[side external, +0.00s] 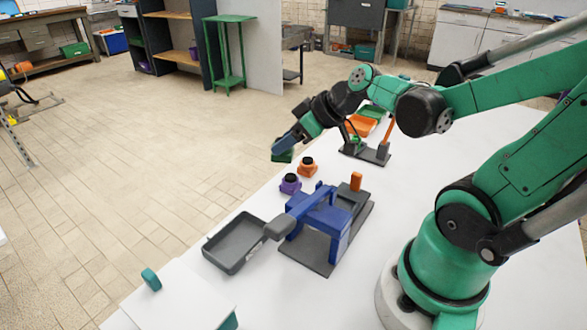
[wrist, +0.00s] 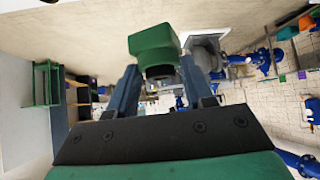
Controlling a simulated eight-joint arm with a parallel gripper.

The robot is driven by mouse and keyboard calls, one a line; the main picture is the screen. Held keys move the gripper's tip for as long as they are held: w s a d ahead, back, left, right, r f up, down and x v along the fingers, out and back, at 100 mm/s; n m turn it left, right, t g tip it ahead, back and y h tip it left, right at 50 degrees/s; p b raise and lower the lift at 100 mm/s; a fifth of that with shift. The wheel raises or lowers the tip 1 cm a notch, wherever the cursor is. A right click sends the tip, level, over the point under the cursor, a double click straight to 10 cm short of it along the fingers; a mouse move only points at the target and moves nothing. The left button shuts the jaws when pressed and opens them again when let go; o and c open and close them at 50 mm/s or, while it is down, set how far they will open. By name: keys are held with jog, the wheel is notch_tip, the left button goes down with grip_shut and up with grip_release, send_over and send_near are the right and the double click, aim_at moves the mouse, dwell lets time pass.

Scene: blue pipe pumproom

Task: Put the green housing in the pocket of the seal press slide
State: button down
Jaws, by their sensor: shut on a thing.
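My gripper (side external: 282,146) is shut on the green housing (side external: 283,157) and holds it above the table's far left edge, apart from the press. In the wrist view the green housing (wrist: 153,42) sits between the two fingertips of my gripper (wrist: 157,76), with a dark round opening on its near side. The seal press (side external: 318,217) is a blue frame with a grey lever on a dark base. A grey slide (side external: 349,199) with an orange knob (side external: 356,181) is at its right rear. The slide's pocket cannot be made out clearly.
A purple housing (side external: 290,184) and an orange housing (side external: 307,166) stand between my gripper and the press. A grey tray (side external: 233,258) lies left of the press. A fixture with an orange post (side external: 387,137) and an orange tray (side external: 361,125) are behind. White table (side external: 440,165) is clear toward the right.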

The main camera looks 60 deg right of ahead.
jog(key=s+d+f+n+g+y, duration=0.2)
jog(key=s+d+n+g+y, duration=0.15)
jog(key=s+n+y, duration=0.55)
jog(key=shift+s+d+f+m+h, duration=0.2)
jog(key=shift+f+h, duration=0.4)
jog(key=shift+f, duration=0.45)
jog(key=shift+s+d+f+m+h, duration=0.1)
jog(key=shift+s+f+h, duration=0.2)
jog(key=shift+f+h, duration=0.5)
jog(key=shift+s+d+f+m+h, duration=0.1)
jog(key=shift+s+f+h, duration=0.25)
jog(key=shift+f, duration=0.9)
jog(key=shift+w, duration=0.1)
jog(key=shift+c, duration=1.3)
grip_release()
